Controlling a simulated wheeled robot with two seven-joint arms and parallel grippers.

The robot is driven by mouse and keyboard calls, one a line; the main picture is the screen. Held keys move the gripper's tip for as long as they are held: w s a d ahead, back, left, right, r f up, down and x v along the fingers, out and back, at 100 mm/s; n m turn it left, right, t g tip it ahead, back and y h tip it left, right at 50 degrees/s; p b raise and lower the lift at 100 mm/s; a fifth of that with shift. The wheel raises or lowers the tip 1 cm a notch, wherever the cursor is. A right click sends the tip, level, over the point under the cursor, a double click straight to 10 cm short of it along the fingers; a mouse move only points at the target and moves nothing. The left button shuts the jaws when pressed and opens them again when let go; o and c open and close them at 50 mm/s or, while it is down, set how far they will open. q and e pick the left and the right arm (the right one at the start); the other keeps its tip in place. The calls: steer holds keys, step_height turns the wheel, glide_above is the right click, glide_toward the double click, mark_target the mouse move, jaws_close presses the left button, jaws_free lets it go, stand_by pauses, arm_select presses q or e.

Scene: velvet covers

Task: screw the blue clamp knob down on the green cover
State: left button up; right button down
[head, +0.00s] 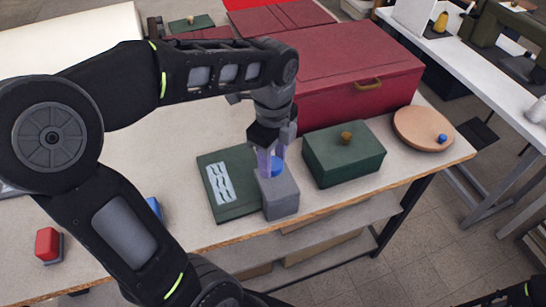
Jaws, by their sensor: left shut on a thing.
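My left gripper (271,164) points down at the front of the table, its pale purple fingers shut on a blue knob (278,168). The knob is at the top of a grey block (281,198); whether it touches the block is hard to tell behind the fingers. The block stands at the right edge of a flat dark green cover (232,208) with a white label (219,184). The block hides part of that edge. A green box (343,166) with a brass knob (346,138) stands to the right. My right gripper is out of view.
A large red case (345,70) stands behind. A round wooden disc (413,126) with a small blue knob (442,139) lies at right. A red button (47,241) and a partly hidden blue item (154,208) are at left. The table's front edge (330,212) is close.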

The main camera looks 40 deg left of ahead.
mark_target(273, 163)
arm_select(q)
steer(key=m, duration=0.5)
steer(key=shift+w+m, duration=0.1)
steer(key=shift+m, duration=0.2)
steer(key=m, duration=0.5)
steer(key=shift+m, duration=0.3)
steer(key=o, duration=1.3)
steer(key=shift+o, duration=0.2)
steer(key=shift+r, duration=0.1)
step_height(273, 163, up, 8)
steer(key=shift+f, duration=0.15)
